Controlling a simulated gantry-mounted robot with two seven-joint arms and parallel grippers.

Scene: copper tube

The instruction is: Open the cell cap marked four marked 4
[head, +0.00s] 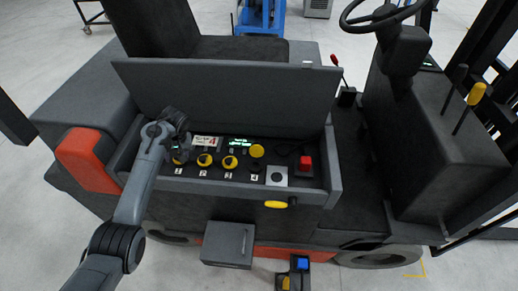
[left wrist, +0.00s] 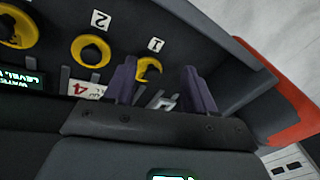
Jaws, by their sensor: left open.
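A row of yellow caps sits in the open battery bay, with number labels 1 to 4 in front. At label 4 (head: 254,177), the yellow cap (head: 256,151) shows as a solid disc set farther back, with a dark spot in front of it. Cap 3 (head: 229,162), cap 2 (head: 204,160) and cap 1 (left wrist: 148,69) show as rings with dark centres. My left gripper (head: 179,153) is at the bay's left end by cap 1, with its fingers (left wrist: 160,68) apart and nothing clearly held between them. My right gripper is not in view.
A card with a red 4 (head: 208,142) and a green lit display (head: 238,141) stand behind the caps. The raised lid (head: 225,90) rises at the back. A red button (head: 305,164) and a grey plate (head: 277,176) lie to the right of label 4.

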